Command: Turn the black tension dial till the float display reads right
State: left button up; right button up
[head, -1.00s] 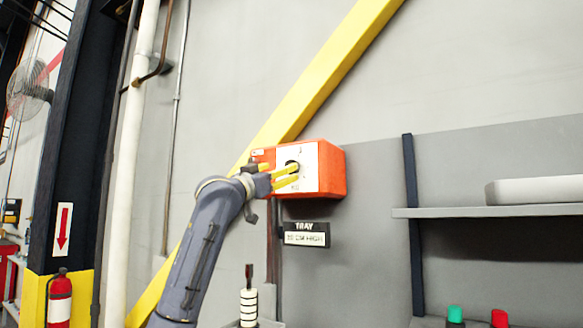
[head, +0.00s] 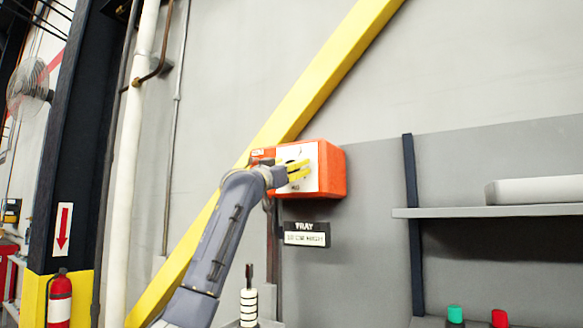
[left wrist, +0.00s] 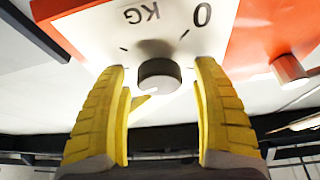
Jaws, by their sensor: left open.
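An orange box (head: 334,168) with a white front plate is on the wall in the head view. In the left wrist view, the white plate (left wrist: 95,35) appears upside down, with "KG", "0" and tick marks. A dark round dial (left wrist: 159,76) with a paler front face and a small notch projects from it. My left gripper (head: 298,170) has its yellow fingers in front of the plate and hides the dial in the head view. In the left wrist view, the open fingers stand on either side of the dial, with visible gaps. My right gripper is not in view.
A small dark sign (head: 306,233) reading "TRAY" hangs below the box; its lower line is too small to read. A yellow diagonal beam (head: 322,72) passes behind the box. A grey shelf (head: 480,211) is at right, and a striped-handled tool (head: 249,307) stands below.

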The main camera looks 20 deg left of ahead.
pick_arm(q)
jog(key=c, duration=1.2)
jog(key=shift+n, duration=0.4)
jog(key=n+y, duration=0.3)
jog(key=n, duration=0.2)
jog(key=shift+t, duration=0.3)
jog(key=shift+a+n+y, duration=0.1)
jog(key=shift+n+y, duration=1.3)
jog(key=shift+n, duration=1.1)
jog(key=shift+r, duration=0.1)
jog(key=o, duration=1.2)
